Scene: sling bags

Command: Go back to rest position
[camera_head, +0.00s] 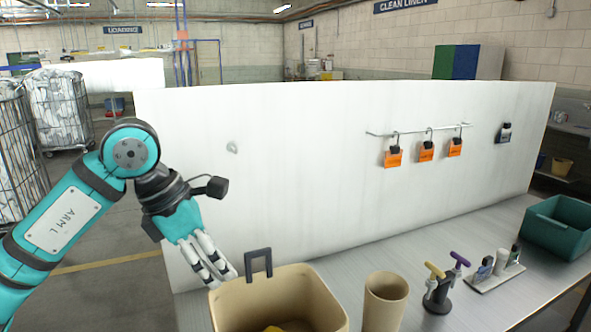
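My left arm comes in from the left, bent at a turquoise elbow. My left gripper (222,276) points down and right, with its light grey fingers a little apart and nothing seen between them. In the picture it lies just left of the dark upright handle (258,263) and by the back left rim of a tan bin (322,292). I cannot tell whether it touches the bin. Something yellow (273,328) lies in the bin, mostly cut off by the lower picture edge. My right gripper is not in view.
A white panel (300,180) stands behind the metal table (420,240). Several orange tags hang from its rail (420,131). A tan cup (384,300), a dark holder (438,295), a small tray (497,277) and a green bin (558,226) stand to the right. Wire carts stand left.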

